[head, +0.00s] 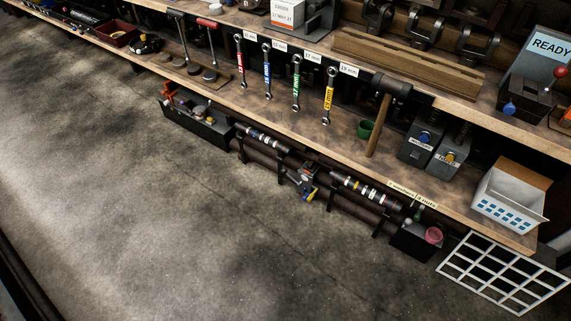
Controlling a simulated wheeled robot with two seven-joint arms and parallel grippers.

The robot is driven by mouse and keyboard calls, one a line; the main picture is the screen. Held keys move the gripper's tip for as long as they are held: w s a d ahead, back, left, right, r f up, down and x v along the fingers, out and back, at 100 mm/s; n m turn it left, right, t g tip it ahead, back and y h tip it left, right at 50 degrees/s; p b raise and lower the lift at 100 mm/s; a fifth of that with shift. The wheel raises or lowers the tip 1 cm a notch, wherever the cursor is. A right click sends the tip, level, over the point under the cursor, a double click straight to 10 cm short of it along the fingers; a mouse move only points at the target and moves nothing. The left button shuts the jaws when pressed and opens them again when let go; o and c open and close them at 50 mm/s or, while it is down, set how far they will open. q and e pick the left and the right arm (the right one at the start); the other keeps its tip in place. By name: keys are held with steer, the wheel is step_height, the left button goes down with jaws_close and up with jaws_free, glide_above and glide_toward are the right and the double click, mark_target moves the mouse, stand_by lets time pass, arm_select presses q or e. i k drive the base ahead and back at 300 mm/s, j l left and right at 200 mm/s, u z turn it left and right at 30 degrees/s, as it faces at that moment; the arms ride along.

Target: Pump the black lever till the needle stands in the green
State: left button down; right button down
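I cannot pick out a lever that is surely the black one, nor a gauge with a needle and a green zone. A dark-handled upright tool (182,38) stands on the bench at the upper left, beside a red-handled one (212,42). Their exact kind is too small to tell. At the right edge, a red ball knob (560,71) sits by a black box (522,97) with a blue knob. Neither of my grippers is in the head view.
A long workbench (305,125) runs diagonally from upper left to lower right. Below, a white grid (478,262) juts out. The floor (150,200) is clear.

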mark_target(284, 170)
steer(key=i+j+z, duration=0.35)
steer(key=i+j, duration=0.3)
steer(key=i+j+z, duration=0.3)
steer(key=i+j, duration=0.45)
steer(key=j, duration=0.1)
